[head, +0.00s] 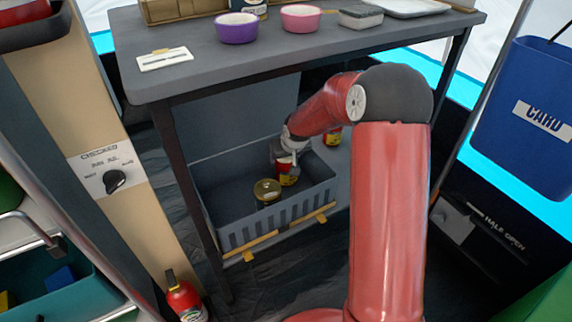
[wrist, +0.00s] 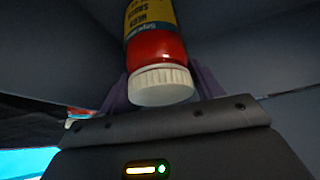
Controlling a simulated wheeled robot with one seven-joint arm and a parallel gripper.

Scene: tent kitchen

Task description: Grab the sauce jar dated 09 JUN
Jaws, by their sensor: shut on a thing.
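My gripper (head: 282,157) reaches into a grey crate (head: 322,196) under the table and is shut on a sauce jar (head: 289,178). In the wrist view the held jar (wrist: 156,46) has a white ribbed lid, red contents and a yellow and blue label. The fingers are on both sides of it, near the lid. The label's lettering is partly cut off, and I cannot read a date. A second jar with a gold lid (head: 267,190) stands in the crate, nearer the front left. Another red and yellow jar (head: 332,135) shows behind my arm, partly hidden.
The table top (head: 340,38) hangs over the crate and bears a purple bowl (head: 236,28), a pink bowl (head: 301,19) and a sponge (head: 361,17). A table leg stands left of the crate. A blue bin (head: 530,115) hangs at right. The crate's left part is clear.

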